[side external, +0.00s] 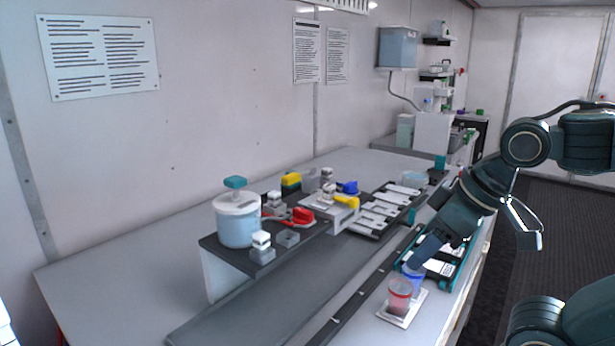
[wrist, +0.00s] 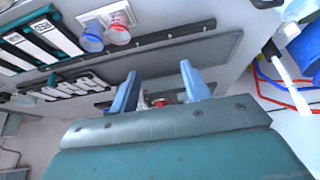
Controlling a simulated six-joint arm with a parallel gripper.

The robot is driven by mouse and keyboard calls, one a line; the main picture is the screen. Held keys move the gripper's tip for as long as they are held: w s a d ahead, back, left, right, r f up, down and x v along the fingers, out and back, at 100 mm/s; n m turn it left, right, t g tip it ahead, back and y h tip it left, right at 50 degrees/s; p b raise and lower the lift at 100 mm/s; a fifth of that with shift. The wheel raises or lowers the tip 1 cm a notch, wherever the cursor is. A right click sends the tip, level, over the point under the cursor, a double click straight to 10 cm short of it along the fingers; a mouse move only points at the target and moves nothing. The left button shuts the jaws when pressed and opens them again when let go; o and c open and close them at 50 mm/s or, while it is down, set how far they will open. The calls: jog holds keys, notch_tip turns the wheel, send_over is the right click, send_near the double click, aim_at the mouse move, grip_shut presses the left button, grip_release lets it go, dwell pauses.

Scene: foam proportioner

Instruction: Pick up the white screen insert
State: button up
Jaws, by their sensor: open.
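Several flat white pieces with dark slots (side external: 378,208) lie in a dark rack (side external: 352,227) behind the rail; they also show at left in the wrist view (wrist: 62,90). Other white pieces with dark labels (side external: 438,267) lie in a teal-edged tray (side external: 462,272) at the front right, seen at upper left in the wrist view (wrist: 25,45). I cannot tell which piece is the screen insert. My gripper (side external: 414,262) is over the teal tray's near end, close to the cups; its fingertips are partly hidden. In the wrist view my gripper (wrist: 160,82) is open, with no piece clearly between its blue fingers.
A red cup (side external: 400,294) and a blue cup (side external: 413,278) stand on a white plate (side external: 397,320) at the bench's front edge. A raised dark platform (side external: 232,252) holds a white pot (side external: 237,222), a red clip and small blocks. The left bench is clear.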

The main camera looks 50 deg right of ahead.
jog(key=shift+r, duration=0.1)
jog(key=w+d+r+m+g, duration=0.1)
jog(key=w+r+m, duration=0.3)
jog(key=w+r, duration=0.45)
jog(key=w+d+r+m+g, duration=0.15)
jog(key=w+r+m, duration=0.35)
jog(key=w, duration=0.6)
jog(key=m+g, duration=0.3)
jog(key=m, duration=0.6)
send_over(274, 192)
jog(key=shift+s+f, duration=0.1)
jog(key=shift+f, duration=1.05)
jog(key=shift+f, duration=0.2)
jog(key=shift+f, duration=4.1)
